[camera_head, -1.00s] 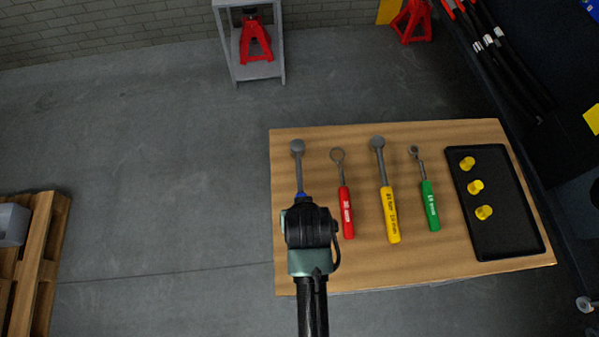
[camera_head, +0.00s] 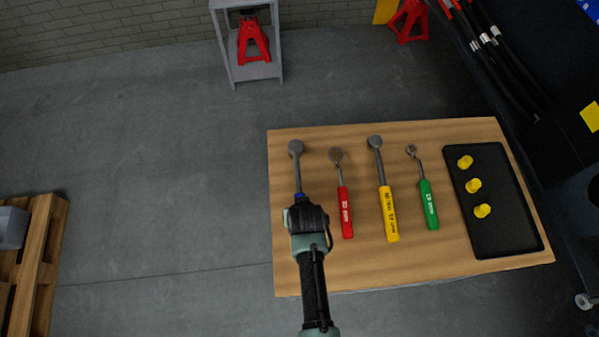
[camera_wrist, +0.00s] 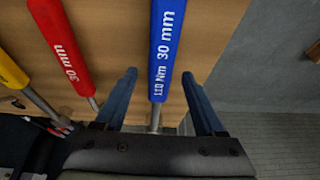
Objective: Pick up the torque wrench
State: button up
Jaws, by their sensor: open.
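A wrench with a blue handle marked 110 Nm 30 mm lies on the wooden table; its grey head and shaft (camera_head: 297,165) show in the head view, most of its handle hidden under my arm. In the wrist view the blue handle (camera_wrist: 166,45) runs between the spread fingers of my gripper (camera_wrist: 160,76). The gripper is open and empty, and I cannot tell the exact height gap. In the head view my gripper (camera_head: 306,212) is over this wrench. A yellow-handled wrench (camera_head: 388,212), also with Nm and mm markings, lies further right.
A red-handled wrench (camera_head: 345,210) lies close to the right of the blue one. A green-handled wrench (camera_head: 428,203) and a black tray (camera_head: 500,235) with yellow cylinders are further right on the table (camera_head: 450,262). Floor left of the table is clear up to a pallet (camera_head: 45,250).

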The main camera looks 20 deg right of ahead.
jog(key=shift+w+f, duration=0.2)
jog(key=shift+f, duration=0.2)
grip_shut()
dwell(1.1)
jog(key=shift+r, duration=0.1)
